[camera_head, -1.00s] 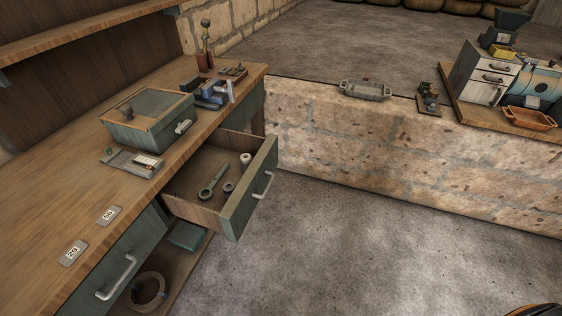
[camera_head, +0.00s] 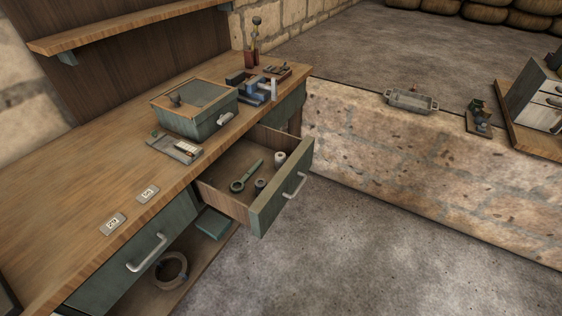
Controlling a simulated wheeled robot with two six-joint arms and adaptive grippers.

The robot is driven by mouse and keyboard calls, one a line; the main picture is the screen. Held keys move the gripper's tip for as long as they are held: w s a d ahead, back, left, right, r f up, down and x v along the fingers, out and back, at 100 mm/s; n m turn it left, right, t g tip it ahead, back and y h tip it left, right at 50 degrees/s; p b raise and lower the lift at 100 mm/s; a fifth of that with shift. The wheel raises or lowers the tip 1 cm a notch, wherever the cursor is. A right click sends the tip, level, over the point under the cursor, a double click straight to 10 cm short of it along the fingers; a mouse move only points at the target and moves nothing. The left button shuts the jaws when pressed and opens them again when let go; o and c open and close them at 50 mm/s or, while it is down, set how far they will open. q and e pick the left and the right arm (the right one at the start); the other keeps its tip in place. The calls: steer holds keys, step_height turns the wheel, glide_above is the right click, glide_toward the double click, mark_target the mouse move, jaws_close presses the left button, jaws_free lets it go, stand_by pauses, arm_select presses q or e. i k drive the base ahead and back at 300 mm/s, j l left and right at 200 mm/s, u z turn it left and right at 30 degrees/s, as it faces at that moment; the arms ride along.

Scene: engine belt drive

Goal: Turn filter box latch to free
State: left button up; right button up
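A green box (camera_head: 198,124), which looks like the filter box, stands on the wooden workbench (camera_head: 95,180). Its lid (camera_head: 203,92) is grey with a wooden rim and carries a dark knob (camera_head: 177,100) near its left corner. A small pale latch or handle (camera_head: 225,118) sits on the box's right-facing side. It is too small to tell which way it is turned. Neither of my grippers is in view.
An open drawer (camera_head: 268,208) juts out below the box, holding a wrench (camera_head: 246,176) and small rolls. A blue vise-like tool (camera_head: 259,90) stands behind the box. The floor (camera_head: 370,260) in front is clear.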

mark_target(223, 118)
steer(key=u, duration=1.3)
steer(key=k+l+u, duration=0.25)
steer(key=l, duration=0.15)
steer(key=k+l+u, duration=0.3)
steer(key=i+l, duration=0.1)
